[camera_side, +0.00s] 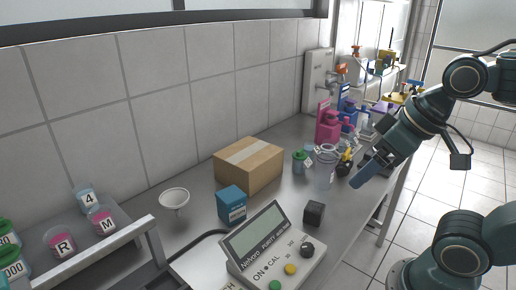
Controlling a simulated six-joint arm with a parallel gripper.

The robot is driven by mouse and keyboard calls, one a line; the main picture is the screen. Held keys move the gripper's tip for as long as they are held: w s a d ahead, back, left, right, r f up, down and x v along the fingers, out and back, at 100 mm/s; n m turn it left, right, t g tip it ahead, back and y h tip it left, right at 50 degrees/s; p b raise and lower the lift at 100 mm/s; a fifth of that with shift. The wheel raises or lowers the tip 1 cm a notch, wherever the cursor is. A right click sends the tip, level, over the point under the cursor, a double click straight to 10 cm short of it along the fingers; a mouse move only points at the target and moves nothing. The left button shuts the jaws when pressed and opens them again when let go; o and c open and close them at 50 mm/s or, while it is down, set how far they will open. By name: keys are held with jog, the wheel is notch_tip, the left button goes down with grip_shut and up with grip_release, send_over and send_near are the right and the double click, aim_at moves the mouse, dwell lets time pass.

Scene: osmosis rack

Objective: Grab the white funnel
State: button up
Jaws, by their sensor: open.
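The white funnel (174,199) stands on the grey bench at the left, wide mouth up, with its narrow stem pointing down. Nothing touches its bowl. My gripper (358,182) is at the right, above the bench's front edge, far from the funnel. It points down and to the left, and nothing shows held in it. The gap between its fingers is hard to make out at this angle.
Between funnel and gripper stand a blue box (231,205), a cardboard box (248,165), a meter (270,247), a dark cube (314,213) and a clear beaker (325,168). A rack with labelled jars (102,220) is at left. Pink bottles (328,125) stand behind.

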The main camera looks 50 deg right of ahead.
jog(key=shift+o, duration=1.3)
jog(key=w+a+r+n+y, duration=0.1)
jog(key=w+a+r+n, duration=0.1)
jog(key=w, duration=0.4)
jog(key=w+a+r+n, duration=0.1)
jog(key=w+r, duration=0.2)
jog(key=w, duration=0.4)
jog(key=n+g+y, duration=0.2)
jog(key=n+g, duration=0.1)
jog(key=n, duration=0.4)
send_over(176, 207)
jog(key=w+d, duration=0.1)
jog(key=d, duration=0.3)
notch_tip(176, 207, down, 15)
jog(key=shift+d+x, duration=0.15)
jog(key=shift+x, duration=2.05)
jog(key=shift+d+x, duration=0.2)
jog(key=shift+x, duration=2)
